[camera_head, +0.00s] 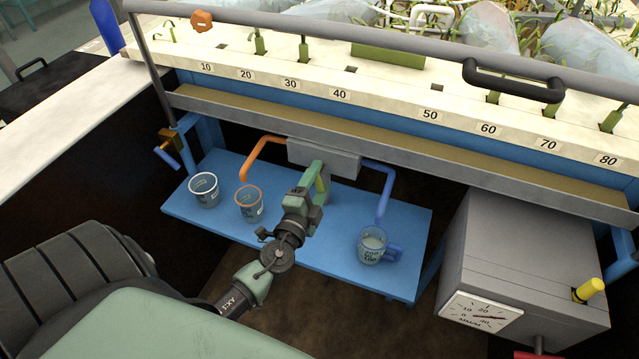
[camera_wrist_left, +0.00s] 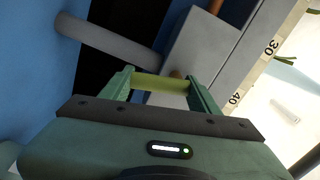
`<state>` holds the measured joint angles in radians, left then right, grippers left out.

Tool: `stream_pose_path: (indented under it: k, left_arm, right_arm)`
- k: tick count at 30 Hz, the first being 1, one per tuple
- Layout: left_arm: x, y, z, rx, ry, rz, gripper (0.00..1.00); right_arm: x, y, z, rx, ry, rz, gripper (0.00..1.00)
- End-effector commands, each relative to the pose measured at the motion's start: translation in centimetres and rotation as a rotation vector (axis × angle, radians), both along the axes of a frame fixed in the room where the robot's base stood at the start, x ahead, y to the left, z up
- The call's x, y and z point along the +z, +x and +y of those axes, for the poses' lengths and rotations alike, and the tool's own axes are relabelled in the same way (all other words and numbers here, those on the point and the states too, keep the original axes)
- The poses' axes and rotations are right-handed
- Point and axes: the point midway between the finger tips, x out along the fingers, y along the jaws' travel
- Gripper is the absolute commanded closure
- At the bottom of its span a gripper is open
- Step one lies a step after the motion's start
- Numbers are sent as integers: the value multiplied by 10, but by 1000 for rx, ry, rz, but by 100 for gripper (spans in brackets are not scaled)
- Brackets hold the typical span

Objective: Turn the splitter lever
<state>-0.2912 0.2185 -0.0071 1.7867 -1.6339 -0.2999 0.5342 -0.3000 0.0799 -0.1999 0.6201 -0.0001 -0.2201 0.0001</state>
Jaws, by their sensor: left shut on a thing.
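The grey splitter box (camera_head: 310,153) sits under the flume's front rail, with an orange pipe (camera_head: 262,148) on its left and a blue pipe (camera_head: 385,185) on its right. My left gripper (camera_head: 318,181) is at the front of the box. It is shut on the yellow splitter lever (camera_wrist_left: 160,86), which lies across between the two green fingers (camera_wrist_left: 162,92) in the left wrist view. In the head view the gripper hides most of the lever. My right gripper is not in view.
On the blue shelf (camera_head: 330,250) stand a white-rimmed cup (camera_head: 204,192), an orange-rimmed cup (camera_head: 249,206) and a blue-handled cup (camera_head: 371,246). A grey cabinet (camera_head: 530,250) with a dial (camera_head: 480,314) and a yellow-tipped handle (camera_head: 588,290) stands at right.

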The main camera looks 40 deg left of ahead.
Motion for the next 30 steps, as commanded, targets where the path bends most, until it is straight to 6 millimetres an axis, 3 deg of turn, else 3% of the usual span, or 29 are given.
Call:
stream_pose_path:
  k: [12, 29, 30]
  left_arm:
    - [-3, -2, 4, -1, 209, 53, 80]
    - [-3, -2, 5, -1, 244, 62, 80]
    - [-3, -2, 5, -1, 244, 62, 34]
  right_arm:
    - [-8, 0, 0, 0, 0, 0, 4]
    - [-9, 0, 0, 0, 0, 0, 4]
    - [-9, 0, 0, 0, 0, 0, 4]
